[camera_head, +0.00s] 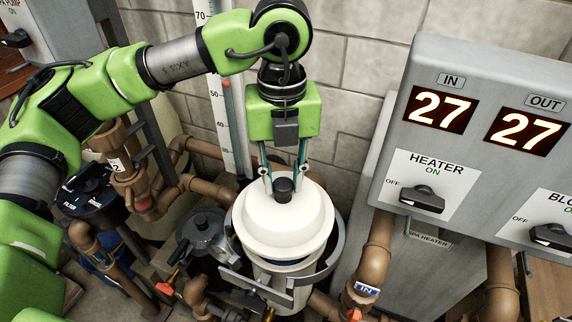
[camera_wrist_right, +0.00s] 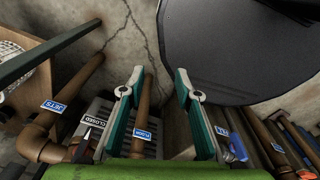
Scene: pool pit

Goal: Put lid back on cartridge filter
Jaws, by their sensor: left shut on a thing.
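The white lid (camera_head: 283,217) with a dark knob (camera_head: 284,188) sits over the top of the cartridge filter (camera_head: 285,275), a pale cylinder. A dark blue line shows between lid and filter along the front edge. Whether the lid is fully seated I cannot tell. My left gripper (camera_head: 283,180) comes down from above and is shut on the lid's knob. A grey metal clamp ring (camera_head: 328,262) stands open around the filter body. My right gripper (camera_wrist_right: 158,85) shows only in the right wrist view, its fingers apart with nothing between them.
Brown pipes (camera_head: 375,250) run around the filter. A heater box (camera_head: 480,145) with IN and OUT displays stands at the right. A dark pump lid (camera_head: 203,232) is left of the filter. The right wrist view shows a large dark round surface (camera_wrist_right: 240,50) and labelled pipes.

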